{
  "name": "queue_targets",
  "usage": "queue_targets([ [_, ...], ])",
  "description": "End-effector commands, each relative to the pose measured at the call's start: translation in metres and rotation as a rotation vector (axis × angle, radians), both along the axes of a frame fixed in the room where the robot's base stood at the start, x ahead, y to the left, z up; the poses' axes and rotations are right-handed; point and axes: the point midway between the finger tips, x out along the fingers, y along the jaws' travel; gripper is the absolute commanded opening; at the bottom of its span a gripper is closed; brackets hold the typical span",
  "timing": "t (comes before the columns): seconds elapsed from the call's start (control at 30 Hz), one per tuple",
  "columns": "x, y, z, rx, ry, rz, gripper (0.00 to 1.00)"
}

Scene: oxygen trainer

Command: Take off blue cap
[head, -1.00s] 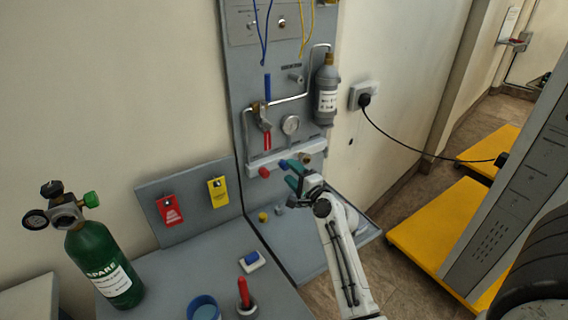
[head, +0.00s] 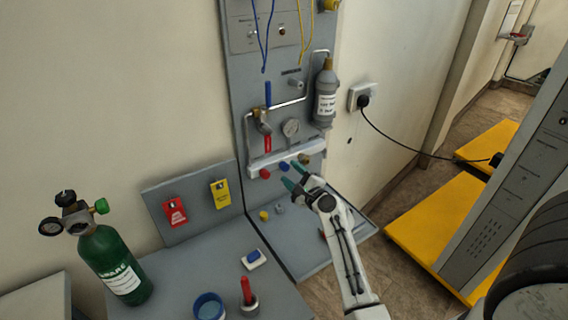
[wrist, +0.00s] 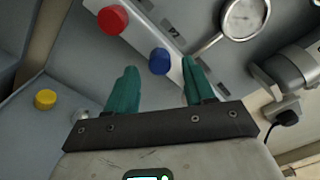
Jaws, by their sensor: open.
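The blue cap (head: 284,166) sits on the white manifold bar (head: 257,169) low on the grey wall panel, between a red cap (head: 265,173) and a brownish-yellow one (head: 304,158). My gripper (head: 294,177) is open and empty, its teal fingers just below and right of the blue cap in the head view. The red cap (wrist: 112,19) is up and left there.
A pressure gauge (head: 290,128) and a grey bottle (head: 326,92) are above the bar. A yellow cap (head: 264,215) lies on the shelf below.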

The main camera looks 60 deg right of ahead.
Motion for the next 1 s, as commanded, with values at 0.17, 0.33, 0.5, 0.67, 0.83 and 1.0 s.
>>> queue_targets([
  [0.17, 0.0, -0.0001, -0.0008, -0.002, 0.001, 0.0, 0.53],
  [0.33, -0.0002, -0.0003, 0.0035, 0.089, -0.052, -0.001, 0.53],
  [0.5, 0.0001, 0.0, 0.0022, 0.228, -0.139, 0.0, 0.53],
  [0.67, 0.0001, 0.0, -0.0007, 0.256, -0.157, 0.0, 0.53],
  [0.83, 0.0001, 0.0, -0.0004, 0.257, -0.157, 0.0, 0.53],
  [1.0, -0.0001, -0.0004, 0.0016, 0.332, -0.203, -0.001, 0.53],
])
